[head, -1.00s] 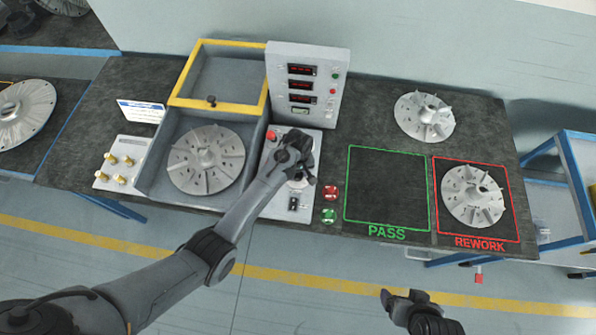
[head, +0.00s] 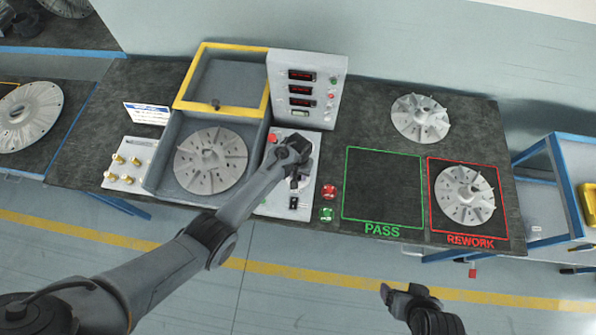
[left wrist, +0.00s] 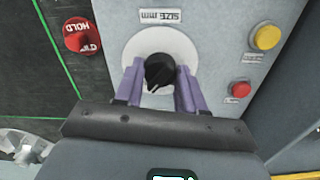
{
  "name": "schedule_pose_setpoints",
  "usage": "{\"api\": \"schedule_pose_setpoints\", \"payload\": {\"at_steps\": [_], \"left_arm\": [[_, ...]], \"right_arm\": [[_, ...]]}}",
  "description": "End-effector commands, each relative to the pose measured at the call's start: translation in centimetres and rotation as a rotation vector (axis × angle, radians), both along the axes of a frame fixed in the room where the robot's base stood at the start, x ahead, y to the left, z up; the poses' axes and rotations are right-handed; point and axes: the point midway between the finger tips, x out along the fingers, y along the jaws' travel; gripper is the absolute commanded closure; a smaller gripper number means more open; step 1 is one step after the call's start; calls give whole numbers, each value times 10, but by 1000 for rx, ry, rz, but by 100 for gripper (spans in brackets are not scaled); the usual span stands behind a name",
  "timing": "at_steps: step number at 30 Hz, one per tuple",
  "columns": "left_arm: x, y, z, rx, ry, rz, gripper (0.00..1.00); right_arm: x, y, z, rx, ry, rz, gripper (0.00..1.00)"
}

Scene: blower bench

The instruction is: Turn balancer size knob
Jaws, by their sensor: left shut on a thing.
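The size knob (left wrist: 160,72) is a black pointer knob on a round white dial (left wrist: 133,48), under a label reading SIZE mm, in the left wrist view. My left gripper (left wrist: 158,82) has its two purple fingers on either side of the knob and is shut on it. In the head view my left gripper (head: 296,174) is over the control panel (head: 272,205) and hides the knob. My right gripper (head: 398,291) is at the lower right, in front of the bench and away from everything. Whether its fingers are open is unclear.
The balancer (head: 262,125) has an open yellow-framed lid and a finned rotor (head: 210,160) inside. A display box (head: 318,90) stands behind the panel. A red HOLD button (left wrist: 82,36), a yellow button (left wrist: 265,37) and a small red button (left wrist: 241,89) surround the dial. The PASS square (head: 382,190) is empty.

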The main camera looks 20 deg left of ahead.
Motion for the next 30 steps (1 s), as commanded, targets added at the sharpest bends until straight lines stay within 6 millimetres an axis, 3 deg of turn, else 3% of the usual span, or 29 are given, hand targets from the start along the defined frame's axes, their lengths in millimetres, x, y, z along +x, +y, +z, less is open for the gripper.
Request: {"api": "schedule_pose_setpoints", "payload": {"at_steps": [19,20,21,24,30], "left_arm": [[1,0,0,0,-2,-57,92],[1,0,0,0,-2,-56,56],[1,0,0,0,-2,-56,50],[1,0,0,0,-1,-56,36],[0,0,0,0,-1,-55,36]], "right_arm": [[0,1,3,3,-1,-1,15],[0,0,3,1,-1,-1,15],[0,0,3,0,-1,0,15],[0,-1,3,-3,0,2,15],[0,-2,3,-7,-1,4,15]]}}
